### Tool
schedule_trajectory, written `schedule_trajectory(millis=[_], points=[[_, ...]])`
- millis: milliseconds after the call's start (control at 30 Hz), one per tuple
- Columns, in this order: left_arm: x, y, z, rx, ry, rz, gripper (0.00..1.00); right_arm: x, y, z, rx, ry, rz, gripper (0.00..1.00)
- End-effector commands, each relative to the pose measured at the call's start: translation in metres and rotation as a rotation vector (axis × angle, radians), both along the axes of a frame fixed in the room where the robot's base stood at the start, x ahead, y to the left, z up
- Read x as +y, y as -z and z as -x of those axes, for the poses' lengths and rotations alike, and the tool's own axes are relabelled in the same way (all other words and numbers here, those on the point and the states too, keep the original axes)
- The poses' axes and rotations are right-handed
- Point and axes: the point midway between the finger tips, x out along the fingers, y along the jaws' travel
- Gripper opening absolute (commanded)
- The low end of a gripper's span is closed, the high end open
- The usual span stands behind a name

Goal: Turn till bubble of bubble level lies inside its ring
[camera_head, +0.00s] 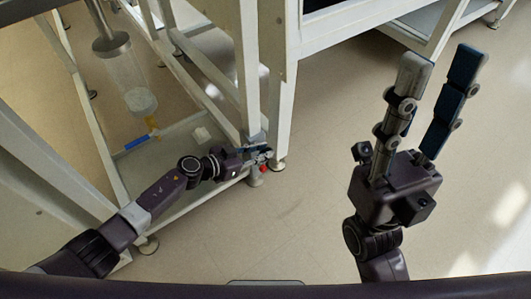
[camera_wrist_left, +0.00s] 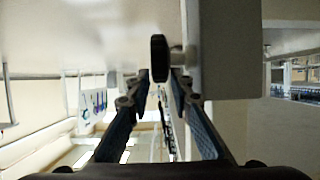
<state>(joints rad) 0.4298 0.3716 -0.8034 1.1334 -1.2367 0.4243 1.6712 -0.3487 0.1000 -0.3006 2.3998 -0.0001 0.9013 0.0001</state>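My left gripper (camera_head: 264,154) is low beside a white frame leg (camera_head: 248,75), by a small red part (camera_head: 264,168). In the left wrist view a dark round knob (camera_wrist_left: 159,58) sits on a short stem (camera_wrist_left: 178,57) at the side of a grey post (camera_wrist_left: 222,50). The left fingers (camera_wrist_left: 158,80) are apart, on either side of the knob's line; I cannot tell whether they touch it. My right gripper (camera_head: 442,58) is open and empty over the floor at the right. I cannot make out the bubble level, its bubble or its ring.
A clear cylinder (camera_head: 128,80) with a metal cap hangs inside the frame at the left. A blue and yellow item (camera_head: 145,138) and a small pale block (camera_head: 201,134) lie on the low shelf (camera_head: 180,150). The floor (camera_head: 300,220) at centre is clear.

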Motion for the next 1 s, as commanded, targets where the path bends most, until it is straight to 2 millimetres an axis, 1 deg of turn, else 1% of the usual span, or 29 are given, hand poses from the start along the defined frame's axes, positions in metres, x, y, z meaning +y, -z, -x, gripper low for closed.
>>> schedule_trajectory(millis=[33, 100, 467, 600, 667, 867, 1000], points=[[-0.0046, 0.0043, -0.0031, -0.001, 0.0, 0.002, 0.2, 0.0, 0.0056, -0.0001, -0.001, 0.0, 0.0, 0.37], [-0.0078, 0.0051, -0.0061, -0.002, 0.001, 0.0, 0.2, 0.0, 0.0074, -0.0001, -0.001, 0.0, 0.001, 0.37], [-0.0108, 0.0049, -0.0082, 0.0, -0.001, 0.0, 0.2, 0.0002, 0.0075, -0.0003, 0.0, 0.0, 0.001, 0.37], [-0.0108, 0.0049, -0.0081, 0.0, -0.001, 0.0, 0.05, 0.0002, 0.0075, -0.0003, 0.0, 0.0, 0.001, 0.37], [-0.0107, 0.0049, -0.008, 0.0, -0.001, 0.0, 0.0, 0.0002, 0.0075, -0.0003, 0.0, 0.0, 0.001, 0.37], [-0.0106, 0.0056, -0.0078, -0.001, -0.001, 0.001, 0.0, 0.0003, 0.0086, -0.0005, 0.0, 0.0, 0.001, 0.37], [-0.0102, 0.0075, -0.0074, -0.01, -0.001, 0.015, 0.0, 0.0007, 0.0141, -0.002, 0.003, 0.0, 0.003, 0.37]])
